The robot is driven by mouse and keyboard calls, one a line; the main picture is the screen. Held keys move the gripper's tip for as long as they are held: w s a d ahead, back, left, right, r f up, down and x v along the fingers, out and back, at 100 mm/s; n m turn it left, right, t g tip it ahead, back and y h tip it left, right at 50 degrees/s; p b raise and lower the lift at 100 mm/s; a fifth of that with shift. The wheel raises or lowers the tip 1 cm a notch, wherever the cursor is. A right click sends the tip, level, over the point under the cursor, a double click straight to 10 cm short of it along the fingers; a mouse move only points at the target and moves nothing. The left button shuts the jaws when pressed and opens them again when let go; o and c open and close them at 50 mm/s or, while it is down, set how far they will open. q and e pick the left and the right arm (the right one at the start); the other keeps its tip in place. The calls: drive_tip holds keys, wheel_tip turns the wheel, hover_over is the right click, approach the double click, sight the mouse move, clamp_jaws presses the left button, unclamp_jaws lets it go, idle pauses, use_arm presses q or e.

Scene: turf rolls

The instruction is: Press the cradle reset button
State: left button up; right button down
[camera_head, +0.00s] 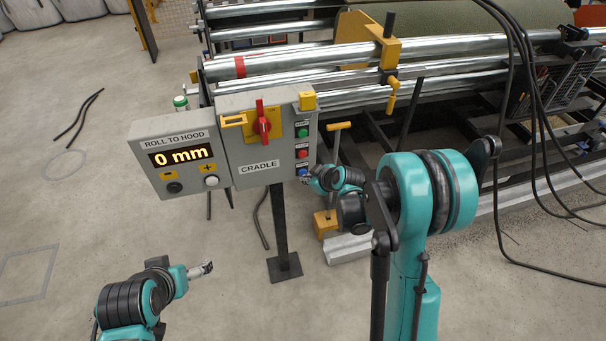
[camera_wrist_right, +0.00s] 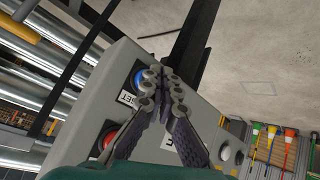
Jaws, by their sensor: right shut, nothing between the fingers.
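The cradle control box (camera_head: 258,150) stands on a black post. It carries a red rotary switch (camera_head: 262,121) and a column of green, red and blue buttons on its right side. The blue button (camera_head: 303,172) is lowest; in the right wrist view the blue button (camera_wrist_right: 139,77) sits beside a label partly reading "SET". My right gripper (camera_wrist_right: 160,72) is shut and empty, its tips at the blue button's edge and partly covering it. Whether they touch is unclear. My left gripper (camera_head: 207,267) is low at the left, away from the box; its jaw state is unclear.
A roll-to-hood panel (camera_head: 180,160) reading 0 mm adjoins the cradle box. The roller machine (camera_head: 300,62) lies behind. Black cables (camera_head: 530,120) hang at the right. A yellow-handled post (camera_head: 338,127) stands right of the box. Floor at the left is mostly clear.

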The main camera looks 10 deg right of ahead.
drive_tip(key=shift+s, duration=0.35)
drive_tip(key=shift+s, duration=0.1)
drive_tip(key=s, duration=0.4)
drive_tip(key=shift+s+d+b, duration=0.1)
drive_tip(key=shift+s+b, duration=0.25)
drive_tip(key=shift+s, duration=0.05)
idle(0.6)
